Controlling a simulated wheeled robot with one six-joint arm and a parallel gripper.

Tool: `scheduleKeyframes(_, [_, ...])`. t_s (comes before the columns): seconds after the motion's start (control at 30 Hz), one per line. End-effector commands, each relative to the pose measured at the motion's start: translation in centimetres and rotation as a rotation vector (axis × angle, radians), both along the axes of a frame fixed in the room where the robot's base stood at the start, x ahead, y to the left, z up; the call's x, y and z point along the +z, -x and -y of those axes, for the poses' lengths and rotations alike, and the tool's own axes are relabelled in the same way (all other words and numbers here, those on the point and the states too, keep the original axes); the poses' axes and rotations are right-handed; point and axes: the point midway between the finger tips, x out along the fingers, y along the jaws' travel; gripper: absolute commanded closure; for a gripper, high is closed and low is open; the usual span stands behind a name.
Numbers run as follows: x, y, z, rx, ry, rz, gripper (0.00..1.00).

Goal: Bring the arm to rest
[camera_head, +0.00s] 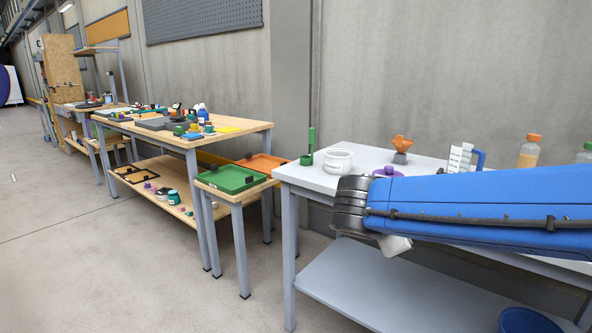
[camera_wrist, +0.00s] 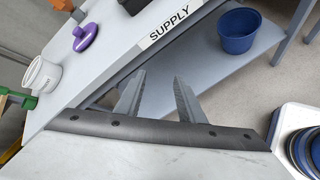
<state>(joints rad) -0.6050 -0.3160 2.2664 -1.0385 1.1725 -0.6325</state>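My gripper (camera_wrist: 158,92) shows in the wrist view with its two grey fingers apart and nothing between them. It is open, out over the front edge of the grey table (camera_wrist: 108,62) marked SUPPLY, with the lower shelf (camera_wrist: 205,70) visible beyond the fingers. In the head view my blue arm reaches across the table's front, and the gripper fingers are hidden behind it. A purple round piece (camera_wrist: 84,38) lies on the table and is partly hidden by my arm in the head view (camera_head: 388,171).
A white pot (camera_head: 338,160), a green holder (camera_head: 308,155), an orange piece (camera_head: 402,143) and bottles (camera_head: 528,152) stand on the grey table. A green tray (camera_head: 232,179) and a crowded wooden bench stand left. Open floor lies left.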

Motion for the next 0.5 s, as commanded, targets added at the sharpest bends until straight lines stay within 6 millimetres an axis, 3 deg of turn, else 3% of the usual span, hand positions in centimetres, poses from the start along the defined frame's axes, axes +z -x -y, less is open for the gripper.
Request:
scheduleKeyframes(0.03, [-0.8,1.5,1.9,-0.073,-0.079,0.005,0.65])
scheduleKeyframes(0.2, [-3.9,6.5,5.6,-0.319,-0.354,0.027,0.65])
scheduleKeyframes(0.33, [-6.1,10.3,7.1,-0.513,-0.561,0.060,0.65])
scheduleKeyframes(0.5, [-8.4,14.8,7.6,-0.771,-0.830,0.121,0.65])
